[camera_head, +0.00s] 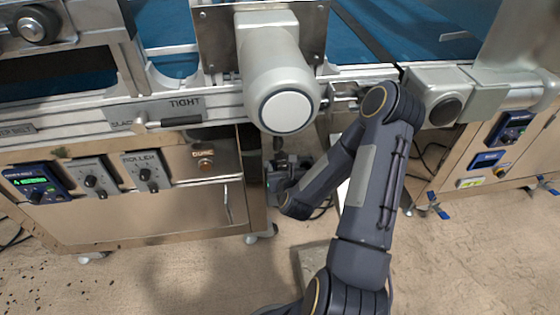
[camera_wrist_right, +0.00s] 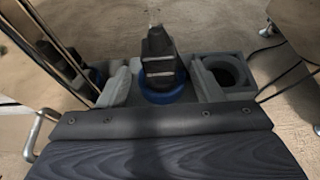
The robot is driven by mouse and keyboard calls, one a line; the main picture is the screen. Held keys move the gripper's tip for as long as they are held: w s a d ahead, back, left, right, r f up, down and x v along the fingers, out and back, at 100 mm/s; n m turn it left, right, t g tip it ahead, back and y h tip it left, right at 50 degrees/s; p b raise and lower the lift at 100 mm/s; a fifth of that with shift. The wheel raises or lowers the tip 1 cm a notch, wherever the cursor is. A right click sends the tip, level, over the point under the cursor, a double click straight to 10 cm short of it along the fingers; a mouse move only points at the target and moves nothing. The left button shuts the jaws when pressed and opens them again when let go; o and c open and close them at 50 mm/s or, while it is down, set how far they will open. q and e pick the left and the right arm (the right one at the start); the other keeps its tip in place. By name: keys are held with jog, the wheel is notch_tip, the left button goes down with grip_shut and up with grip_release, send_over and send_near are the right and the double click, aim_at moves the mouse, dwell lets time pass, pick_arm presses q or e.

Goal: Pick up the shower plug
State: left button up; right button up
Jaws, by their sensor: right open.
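The shower plug (camera_wrist_right: 158,52) shows in the right wrist view as an upright black, ridged piece with a blue ring (camera_wrist_right: 161,88) at its lower end. My right gripper (camera_wrist_right: 164,80) is open, with one grey finger on each side of the plug. A gap shows between the plug and each finger; whether either touches lower down cannot be told. In the head view my right gripper (camera_head: 281,183) reaches down beside the machine's cabinet, and the forearm partly hides it. The plug's lower end is hidden. My left gripper is not in view.
A grey block with an empty round hole (camera_wrist_right: 228,70) stands right of the plug. The steel cabinet (camera_head: 140,205) is close on the left, with a rounded grey motor housing (camera_head: 277,80) above. Cables run on the floor at right. Open floor lies in front.

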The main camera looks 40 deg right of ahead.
aim_at(280, 159)
jog(key=b+x, duration=0.1)
jog(key=x, duration=0.5)
jog(key=shift+w+d+f+b, duration=0.15)
jog(key=shift+w+b, duration=0.1)
jog(key=shift+b, duration=0.05)
jog(key=c, duration=1.1)
jog(key=shift+c, duration=0.2)
